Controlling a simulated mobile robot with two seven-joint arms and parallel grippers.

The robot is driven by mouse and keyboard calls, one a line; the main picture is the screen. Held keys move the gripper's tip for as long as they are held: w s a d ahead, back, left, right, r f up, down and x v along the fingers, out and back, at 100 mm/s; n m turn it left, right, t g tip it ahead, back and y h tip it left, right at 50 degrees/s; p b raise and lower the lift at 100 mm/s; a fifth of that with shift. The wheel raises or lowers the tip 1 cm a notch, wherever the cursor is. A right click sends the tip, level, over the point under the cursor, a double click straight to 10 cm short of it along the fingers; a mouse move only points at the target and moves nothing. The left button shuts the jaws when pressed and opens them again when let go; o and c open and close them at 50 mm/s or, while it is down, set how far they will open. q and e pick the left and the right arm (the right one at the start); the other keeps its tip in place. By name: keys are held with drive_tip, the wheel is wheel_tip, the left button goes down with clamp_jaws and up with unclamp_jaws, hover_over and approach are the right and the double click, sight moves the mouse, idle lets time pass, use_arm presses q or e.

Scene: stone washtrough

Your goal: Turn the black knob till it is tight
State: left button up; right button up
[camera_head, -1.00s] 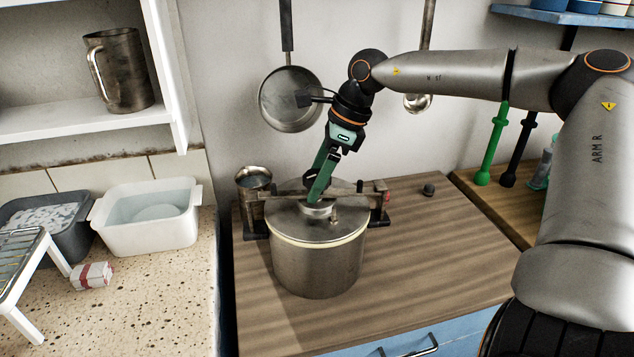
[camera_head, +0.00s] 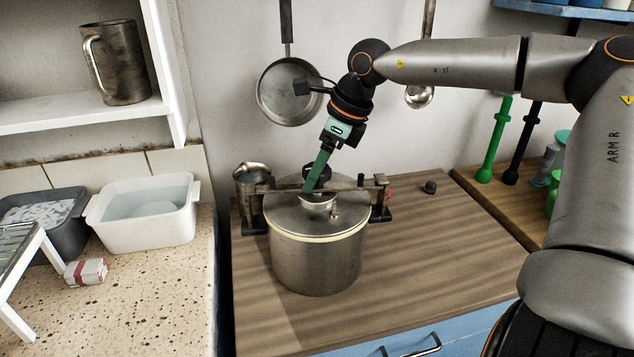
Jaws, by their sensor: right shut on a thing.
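A steel pot (camera_head: 317,264) with a metal lid stands on the wooden counter, with a metal crossbar (camera_head: 351,187) running above the lid. The black knob (camera_head: 320,177) sits over the middle of the lid, at the crossbar, partly hidden by my green fingers. My right gripper (camera_head: 313,184) reaches down from above, tilted, and is shut on the black knob. My left gripper is not in view.
A small dark round piece (camera_head: 430,187) lies on the counter right of the pot. A metal cup (camera_head: 252,180) stands behind it at left. A white basin (camera_head: 146,228) is on the speckled worktop. The counter's front right is clear.

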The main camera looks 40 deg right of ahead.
drive_tip(key=shift+m+h+b, duration=0.6)
drive_tip(key=shift+m+b, duration=0.85)
drive_tip(key=shift+m, duration=0.15)
drive_tip(key=shift+t, duration=0.3)
drive_tip(key=o, duration=1)
drive_tip(key=shift+c, duration=0.2)
